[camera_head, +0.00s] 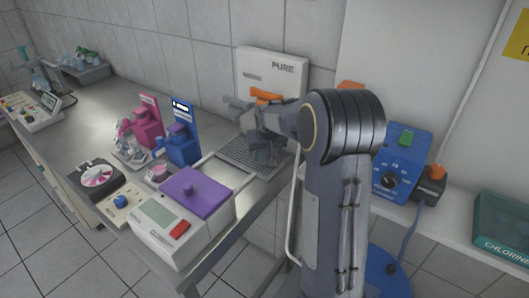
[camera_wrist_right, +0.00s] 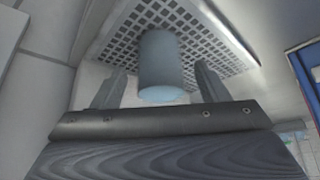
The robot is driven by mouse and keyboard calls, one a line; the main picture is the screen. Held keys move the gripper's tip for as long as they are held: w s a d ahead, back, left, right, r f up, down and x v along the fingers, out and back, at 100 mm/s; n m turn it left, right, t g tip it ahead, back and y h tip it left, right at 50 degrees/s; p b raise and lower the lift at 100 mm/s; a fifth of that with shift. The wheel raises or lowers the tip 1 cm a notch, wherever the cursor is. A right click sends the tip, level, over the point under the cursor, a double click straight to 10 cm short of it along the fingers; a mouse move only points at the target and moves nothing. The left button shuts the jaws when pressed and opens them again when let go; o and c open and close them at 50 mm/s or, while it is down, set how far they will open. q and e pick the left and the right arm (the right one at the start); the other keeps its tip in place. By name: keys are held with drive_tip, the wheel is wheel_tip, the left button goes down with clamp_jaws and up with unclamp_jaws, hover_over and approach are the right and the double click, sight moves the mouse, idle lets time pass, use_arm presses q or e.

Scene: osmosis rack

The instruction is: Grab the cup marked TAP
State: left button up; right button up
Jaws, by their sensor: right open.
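A plain pale blue-grey cup (camera_wrist_right: 160,68) shows in the right wrist view, against a perforated drip grate (camera_wrist_right: 112,22). No TAP marking can be read on it. My right gripper (camera_wrist_right: 159,72) is open, with one finger on each side of the cup. I cannot tell whether the fingers touch it. In the head view my right gripper (camera_head: 241,106) is in front of the dispenser marked PURE (camera_head: 285,66), above its grate (camera_head: 236,151). The cup is hidden there behind my gripper and arm. My left gripper is not in view.
Pink (camera_head: 148,126) and blue (camera_head: 183,146) dispensers stand left of the grate. A white device with a purple lid (camera_head: 197,190) is in front. A small pinkish cup (camera_head: 157,174) sits beside it. A blue control box (camera_head: 398,165) is at right.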

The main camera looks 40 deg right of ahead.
drive_tip(key=shift+x, duration=1.25)
drive_tip(key=shift+r, duration=0.1)
drive_tip(key=c, duration=1.1)
drive_tip(key=shift+c, duration=0.2)
